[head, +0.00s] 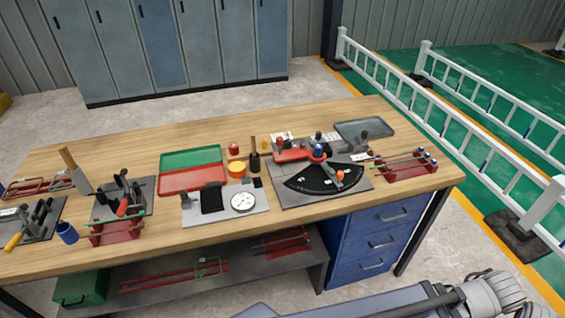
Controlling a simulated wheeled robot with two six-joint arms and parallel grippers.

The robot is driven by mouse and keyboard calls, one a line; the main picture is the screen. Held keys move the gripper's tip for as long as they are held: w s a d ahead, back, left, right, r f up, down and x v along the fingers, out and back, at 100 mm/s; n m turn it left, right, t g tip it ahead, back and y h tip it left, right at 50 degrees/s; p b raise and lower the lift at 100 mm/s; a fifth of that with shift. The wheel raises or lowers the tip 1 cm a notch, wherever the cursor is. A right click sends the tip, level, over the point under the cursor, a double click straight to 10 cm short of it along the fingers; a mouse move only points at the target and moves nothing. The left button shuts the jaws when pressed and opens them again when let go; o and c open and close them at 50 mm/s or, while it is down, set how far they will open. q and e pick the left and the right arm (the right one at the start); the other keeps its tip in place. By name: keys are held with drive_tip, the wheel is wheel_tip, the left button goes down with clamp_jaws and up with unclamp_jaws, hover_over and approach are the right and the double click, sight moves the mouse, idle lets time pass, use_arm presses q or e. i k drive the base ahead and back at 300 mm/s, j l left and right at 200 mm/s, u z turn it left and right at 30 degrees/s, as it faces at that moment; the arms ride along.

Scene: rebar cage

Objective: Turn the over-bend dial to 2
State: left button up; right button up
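The bending station (290,197) stands at the right of the bench, with a black fan-shaped plate (323,181) bearing pale marks, a red arm (291,155), a blue-topped post (318,152) and an orange knob (340,175). A white round dial with a needle (243,202) sits on a grey plate left of it. I cannot tell which part is the over-bend dial, and no setting is legible. Pale joints of my arm show at the bottom right corner, away from the bench. No gripper fingers are visible.
Green (190,157) and red (193,179) trays lie mid-bench. A red rack with rods (407,170) is right of the station, and a grey tray (364,130) behind it. Tools and another red rack (115,230) crowd the left. Blue drawers (376,240) stand below.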

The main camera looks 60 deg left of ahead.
sight(287, 142)
drive_tip(key=u, duration=1.75)
